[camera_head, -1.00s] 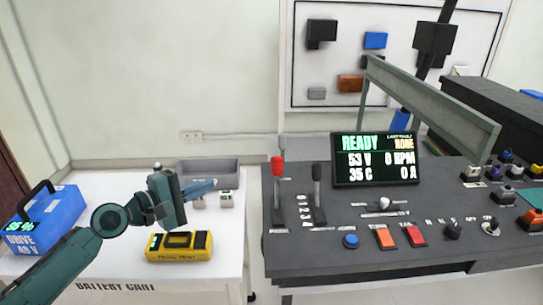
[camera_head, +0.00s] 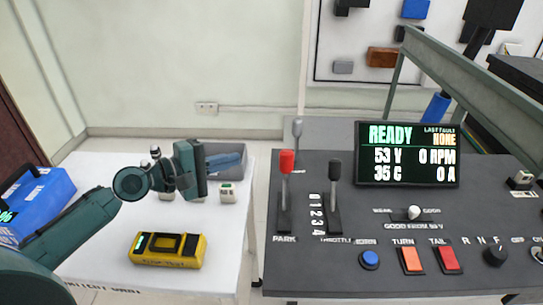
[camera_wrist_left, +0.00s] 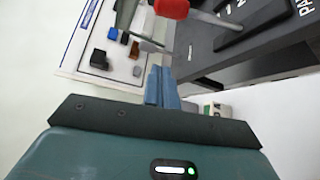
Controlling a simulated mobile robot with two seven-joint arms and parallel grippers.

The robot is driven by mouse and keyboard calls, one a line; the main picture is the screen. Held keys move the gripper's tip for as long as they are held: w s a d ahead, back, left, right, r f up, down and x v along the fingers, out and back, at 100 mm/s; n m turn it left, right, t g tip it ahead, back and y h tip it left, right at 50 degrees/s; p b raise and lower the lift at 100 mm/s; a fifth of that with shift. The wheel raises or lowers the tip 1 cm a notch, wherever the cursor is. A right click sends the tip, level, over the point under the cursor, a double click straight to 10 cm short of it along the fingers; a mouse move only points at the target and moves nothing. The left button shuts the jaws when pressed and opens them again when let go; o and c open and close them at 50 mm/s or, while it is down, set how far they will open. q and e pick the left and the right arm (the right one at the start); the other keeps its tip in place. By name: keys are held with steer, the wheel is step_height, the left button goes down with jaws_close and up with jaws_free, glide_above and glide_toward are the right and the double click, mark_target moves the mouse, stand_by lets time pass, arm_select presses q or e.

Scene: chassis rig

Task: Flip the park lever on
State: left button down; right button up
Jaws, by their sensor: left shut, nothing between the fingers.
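The park lever, with a red knob (camera_head: 287,161), stands upright in its slot at the left end of the dark console, above the word PARK. In the left wrist view its red knob (camera_wrist_left: 171,8) shows at the top, beyond the fingertips. My left gripper (camera_head: 240,160) is over the white cart, left of the lever and apart from it, with its blue fingers pointing right. The fingers also show in the left wrist view (camera_wrist_left: 162,84), closed together and empty. My right gripper is in neither view.
The throttle lever (camera_head: 334,171) with a black knob stands just right of the park lever. The display (camera_head: 407,154) reads READY. A yellow tester (camera_head: 167,250) and a grey tray (camera_head: 231,152) are on the cart (camera_head: 90,250).

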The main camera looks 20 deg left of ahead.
mark_target(286, 181)
arm_select(q)
steer(key=p+x, duration=0.1)
steer(key=x, duration=0.9)
steer(key=s+d+p, duration=0.1)
steer(key=s+d+r+p, duration=0.1)
steer(key=s, duration=0.1)
steer(key=shift+d+r+p, duration=0.1)
steer(key=shift+d+p, duration=0.05)
steer(key=shift+p, duration=0.15)
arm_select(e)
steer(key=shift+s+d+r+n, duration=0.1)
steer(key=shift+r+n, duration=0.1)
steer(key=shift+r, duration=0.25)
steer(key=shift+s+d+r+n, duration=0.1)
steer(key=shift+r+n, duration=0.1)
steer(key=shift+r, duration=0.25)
arm_select(q)
steer(key=shift+s, duration=0.2)
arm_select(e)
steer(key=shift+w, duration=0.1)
